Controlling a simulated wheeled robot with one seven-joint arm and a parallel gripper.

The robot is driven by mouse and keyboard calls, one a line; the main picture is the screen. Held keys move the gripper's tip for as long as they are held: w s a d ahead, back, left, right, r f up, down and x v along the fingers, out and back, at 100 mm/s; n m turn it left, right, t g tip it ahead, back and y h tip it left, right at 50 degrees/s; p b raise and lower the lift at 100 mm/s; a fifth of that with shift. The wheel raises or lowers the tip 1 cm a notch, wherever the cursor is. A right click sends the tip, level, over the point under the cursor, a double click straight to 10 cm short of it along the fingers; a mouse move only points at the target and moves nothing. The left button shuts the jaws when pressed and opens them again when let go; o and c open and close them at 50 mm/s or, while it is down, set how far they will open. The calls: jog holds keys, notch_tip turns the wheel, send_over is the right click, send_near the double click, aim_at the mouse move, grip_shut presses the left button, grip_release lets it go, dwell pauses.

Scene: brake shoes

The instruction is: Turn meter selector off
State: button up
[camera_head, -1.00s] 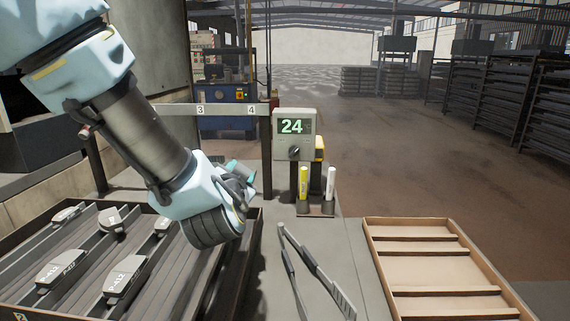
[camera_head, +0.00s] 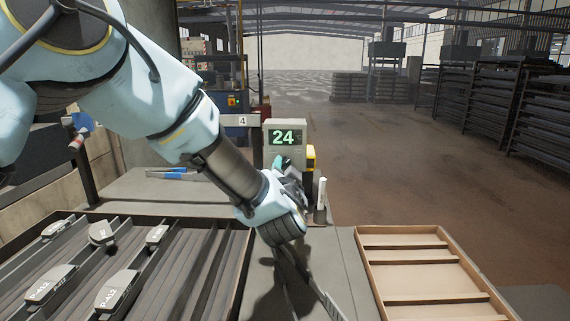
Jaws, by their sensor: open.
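The meter (camera_head: 284,135) is a beige box with a lit green display reading 24, standing at the back of the bench. My gripper (camera_head: 284,165) is in front of the lower part of the meter, at the end of the arm reaching in from the upper left. The gripper is open, with its teal finger part against the lower face in the picture. The selector knob is hidden behind the gripper, so its setting and any contact with it cannot be told.
A yellow item (camera_head: 311,157) is at the meter's right side, and a white marker (camera_head: 321,192) stands below it. A divided tray (camera_head: 190,270) with several brake shoes is left; an empty wooden tray (camera_head: 415,280) is right.

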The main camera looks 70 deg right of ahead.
jog(key=shift+w+d, duration=0.15)
jog(key=shift+d, duration=0.3)
grip_shut()
dwell(0.4)
